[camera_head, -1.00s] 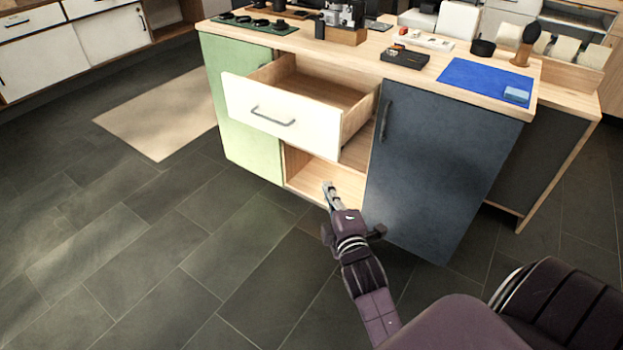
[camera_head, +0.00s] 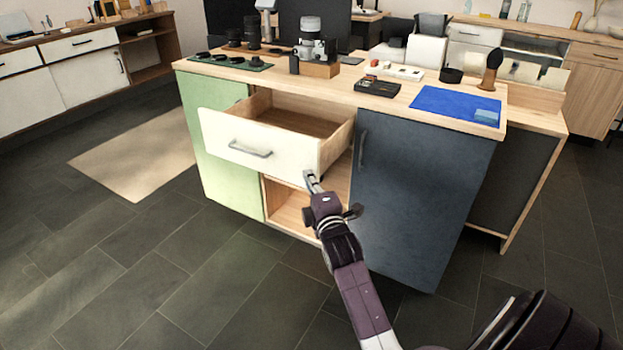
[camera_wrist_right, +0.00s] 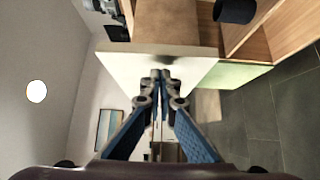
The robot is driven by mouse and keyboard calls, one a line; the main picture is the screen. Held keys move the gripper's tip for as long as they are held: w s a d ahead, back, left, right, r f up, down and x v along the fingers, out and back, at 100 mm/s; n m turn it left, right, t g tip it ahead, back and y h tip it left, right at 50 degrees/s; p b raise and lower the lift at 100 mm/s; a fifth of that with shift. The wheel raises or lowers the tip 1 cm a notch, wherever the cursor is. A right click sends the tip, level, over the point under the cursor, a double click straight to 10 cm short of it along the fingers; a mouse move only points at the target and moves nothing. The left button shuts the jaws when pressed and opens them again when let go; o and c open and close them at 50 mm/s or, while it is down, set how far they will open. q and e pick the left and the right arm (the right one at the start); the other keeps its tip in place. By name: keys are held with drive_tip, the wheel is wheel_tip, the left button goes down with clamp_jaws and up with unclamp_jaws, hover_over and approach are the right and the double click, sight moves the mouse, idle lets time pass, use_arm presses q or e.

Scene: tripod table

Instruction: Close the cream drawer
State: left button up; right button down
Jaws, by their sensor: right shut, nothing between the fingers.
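The cream drawer (camera_head: 228,140) is pulled open from the cabinet, with a dark bar handle (camera_head: 251,149) on its front. Its wooden interior looks empty in the head view. My right gripper (camera_head: 310,177) is shut and empty, close to the lower right corner of the drawer front. In the right wrist view the shut fingertips (camera_wrist_right: 161,76) overlap the cream drawer front (camera_wrist_right: 185,64); I cannot tell whether they touch it. My left gripper is not in view.
The drawer sits between a green door (camera_head: 215,130) and a dark blue door (camera_head: 415,190). An open shelf (camera_head: 290,212) lies below it. The worktop (camera_head: 335,88) holds a camera (camera_head: 313,45), lenses and a blue mat (camera_head: 450,102). Floor in front is clear.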

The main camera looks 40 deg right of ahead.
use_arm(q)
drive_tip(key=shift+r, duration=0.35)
use_arm(e)
drive_tip(key=shift+w+d, duration=0.25)
drive_tip(key=shift+d, duration=0.25)
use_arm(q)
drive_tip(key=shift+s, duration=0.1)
use_arm(e)
drive_tip(key=shift+d, duration=0.1)
